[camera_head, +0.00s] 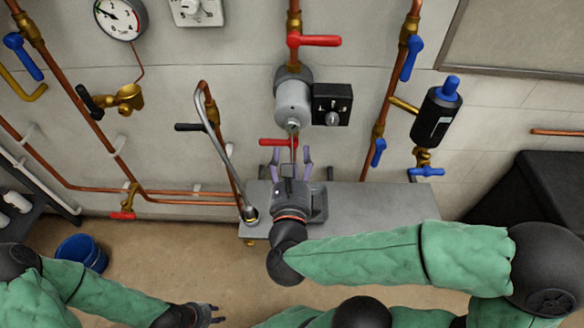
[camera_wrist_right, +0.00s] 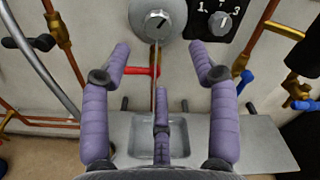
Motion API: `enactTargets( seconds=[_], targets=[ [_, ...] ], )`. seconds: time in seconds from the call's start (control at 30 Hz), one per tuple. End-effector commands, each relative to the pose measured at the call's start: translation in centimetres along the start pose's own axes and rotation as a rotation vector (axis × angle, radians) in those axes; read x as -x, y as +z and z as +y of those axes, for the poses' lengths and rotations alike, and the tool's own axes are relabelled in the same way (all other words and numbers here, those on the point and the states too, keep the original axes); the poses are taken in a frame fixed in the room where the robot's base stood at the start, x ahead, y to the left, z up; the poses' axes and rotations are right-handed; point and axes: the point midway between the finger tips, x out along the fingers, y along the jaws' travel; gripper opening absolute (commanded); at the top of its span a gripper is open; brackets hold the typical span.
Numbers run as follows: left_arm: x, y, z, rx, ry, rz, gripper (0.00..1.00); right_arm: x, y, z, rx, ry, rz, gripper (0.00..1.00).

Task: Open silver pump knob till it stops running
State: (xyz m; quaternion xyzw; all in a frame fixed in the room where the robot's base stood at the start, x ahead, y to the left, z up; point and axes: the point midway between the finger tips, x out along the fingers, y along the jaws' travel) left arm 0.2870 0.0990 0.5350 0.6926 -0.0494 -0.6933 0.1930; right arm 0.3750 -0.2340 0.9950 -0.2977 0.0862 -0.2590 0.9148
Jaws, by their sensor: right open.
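The silver pump (camera_head: 292,98) is on the wall at the centre of the head view, with a small round dial or knob on its lower face; this also shows in the right wrist view (camera_wrist_right: 156,22). A thin pale line runs down from it, perhaps a stream, over the grey basin. Beside the pump is a black box (camera_head: 332,103) with a grey knob (camera_wrist_right: 223,22) and number marks. My right gripper (camera_head: 291,158) is open and empty below the pump, fingers pointing up at it, apart from both knobs. My left gripper (camera_head: 209,314) is low at the bottom, away from the pump.
A grey counter (camera_head: 385,205) with a basin (camera_wrist_right: 145,136) lies below the pump. A red lever (camera_head: 315,40) is above it; another red handle (camera_head: 273,142) is below. A bent silver pipe (camera_head: 222,150) stands left. Copper pipes with blue valves (camera_head: 411,58) are right. A blue bucket (camera_head: 82,252) is on the floor.

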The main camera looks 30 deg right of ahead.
Motion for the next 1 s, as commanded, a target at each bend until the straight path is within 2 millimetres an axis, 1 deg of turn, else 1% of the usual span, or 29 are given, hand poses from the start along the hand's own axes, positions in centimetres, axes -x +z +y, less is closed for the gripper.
enactTargets(
  seconds=[0.1,0.3,0.77,0.87,0.97,1.0],
  targets=[
    [0.0,0.0,0.0,0.0,0.0,0.0,0.32,1.1,0.1,0.1,-0.002,0.002,-0.004,0.61],
    [0.0,0.0,0.0,0.0,0.0,0.0,0.32,2.1,0.0,0.0,-0.001,0.0,-0.001,0.61],
    [0.1,0.0,0.0,0.0,0.0,0.0,0.32,2.3,0.0,0.0,0.011,-0.001,0.001,0.61],
    [0.6,0.0,0.2,0.0,0.0,0.0,0.32,1.9,0.4,-0.2,0.089,-0.008,0.001,0.61],
    [1.6,0.1,0.6,0.0,0.0,0.0,0.32,1.2,1.1,-0.5,0.261,-0.02,0.001,0.61],
    [2.1,0.1,0.7,0.0,0.0,0.0,0.32,0.8,1.3,-0.6,0.355,-0.025,0.001,0.61]
  ],
)
